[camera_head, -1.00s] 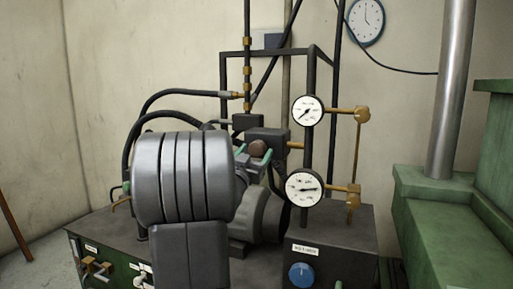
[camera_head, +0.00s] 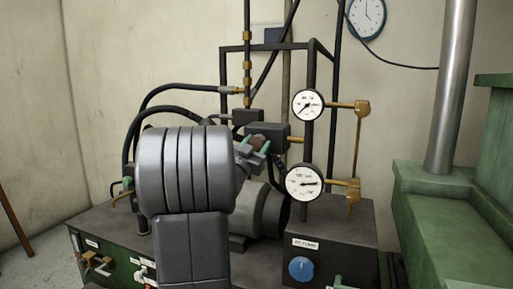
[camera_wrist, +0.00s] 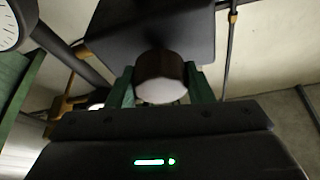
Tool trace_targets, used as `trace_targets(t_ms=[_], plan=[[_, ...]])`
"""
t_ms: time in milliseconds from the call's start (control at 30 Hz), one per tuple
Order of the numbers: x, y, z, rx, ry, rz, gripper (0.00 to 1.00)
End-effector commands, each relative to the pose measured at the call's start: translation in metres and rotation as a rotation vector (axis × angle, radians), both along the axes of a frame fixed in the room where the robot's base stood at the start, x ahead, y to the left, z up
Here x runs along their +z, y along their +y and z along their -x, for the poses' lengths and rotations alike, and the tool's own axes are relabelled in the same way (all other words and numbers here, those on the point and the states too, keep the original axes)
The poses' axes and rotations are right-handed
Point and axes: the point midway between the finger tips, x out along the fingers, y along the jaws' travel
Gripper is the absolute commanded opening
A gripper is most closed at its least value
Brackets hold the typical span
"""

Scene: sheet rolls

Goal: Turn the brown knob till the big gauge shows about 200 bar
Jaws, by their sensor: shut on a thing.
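The brown knob (camera_head: 257,142) sits on a dark valve block (camera_head: 290,135) on the hydraulic unit. My gripper (camera_head: 254,145) is shut on it, with one green finger on each side. In the wrist view the knob's round pale face (camera_wrist: 160,90) shows between the two green fingers (camera_wrist: 160,88). The lower gauge (camera_head: 304,184) looks the larger of the two; its needle points roughly right, and its numbers are too small to read. The smaller upper gauge (camera_head: 308,105) has its needle toward the lower left. My arm hides part of the unit.
A blue knob (camera_head: 301,269) is on the front box below the gauges. Black hoses (camera_head: 180,90) and a dark frame surround the valve block. A green machine with a steel column (camera_head: 452,90) stands at right. A wall clock (camera_head: 367,18) hangs behind.

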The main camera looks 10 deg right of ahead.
Motion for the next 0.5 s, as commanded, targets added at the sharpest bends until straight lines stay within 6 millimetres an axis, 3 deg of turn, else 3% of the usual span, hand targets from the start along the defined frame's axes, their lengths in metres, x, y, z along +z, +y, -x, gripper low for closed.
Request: trace_targets(t_ms=[367,400,500], plan=[[0.0003,0.0002,0.0,0.0,-0.039,-0.056,0.24],[0.0003,0.0002,0.0,-0.001,-0.038,-0.055,0.49],[0.0003,0.0002,0.0,-0.001,-0.038,-0.055,0.68]])
